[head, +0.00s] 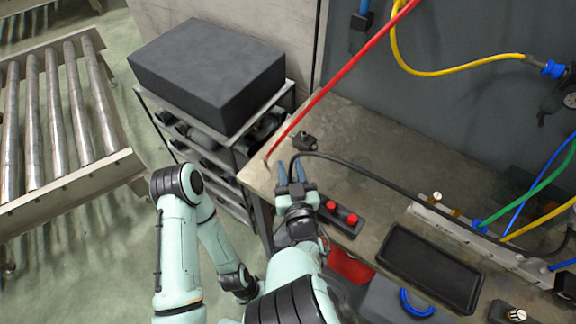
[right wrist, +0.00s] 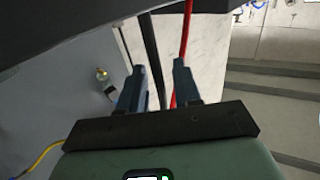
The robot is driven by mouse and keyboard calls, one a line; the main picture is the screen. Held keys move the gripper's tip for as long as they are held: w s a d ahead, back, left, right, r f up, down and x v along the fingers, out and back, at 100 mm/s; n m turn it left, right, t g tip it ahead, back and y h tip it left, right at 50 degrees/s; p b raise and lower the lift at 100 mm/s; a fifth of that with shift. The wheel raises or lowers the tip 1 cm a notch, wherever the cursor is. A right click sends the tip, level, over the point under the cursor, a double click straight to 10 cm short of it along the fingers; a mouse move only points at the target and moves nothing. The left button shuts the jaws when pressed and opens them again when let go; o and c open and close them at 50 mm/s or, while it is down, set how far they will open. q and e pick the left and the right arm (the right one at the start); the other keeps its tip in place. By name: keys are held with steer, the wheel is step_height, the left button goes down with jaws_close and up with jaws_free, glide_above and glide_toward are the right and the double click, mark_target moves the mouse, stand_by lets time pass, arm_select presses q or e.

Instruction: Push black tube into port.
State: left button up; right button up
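The black tube (head: 375,178) runs from the right side of the bench, arching left over it to my right gripper (head: 293,174). The tube's end is hidden near the fingers. My right gripper's blue fingers are apart. In the right wrist view the black tube (right wrist: 153,60) passes in the gap between the fingers (right wrist: 160,82), nearer the left one; contact cannot be told. A pale manifold (head: 480,241) with brass and blue fittings lies along the bench at the right. I cannot tell which port is the black tube's. My left gripper is not in view.
A red tube (head: 340,78) slants down to the bench's left corner. A small black fitting (head: 305,141) stands behind my right gripper. A red-button box (head: 340,216) and black tray (head: 432,266) lie nearer. A dark block (head: 208,72) tops a rack at left.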

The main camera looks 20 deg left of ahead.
steer(key=shift+w, duration=0.1)
steer(key=shift+s, duration=0.25)
steer(key=shift+c, duration=0.9)
jaws_close()
steer(key=shift+r, duration=0.1)
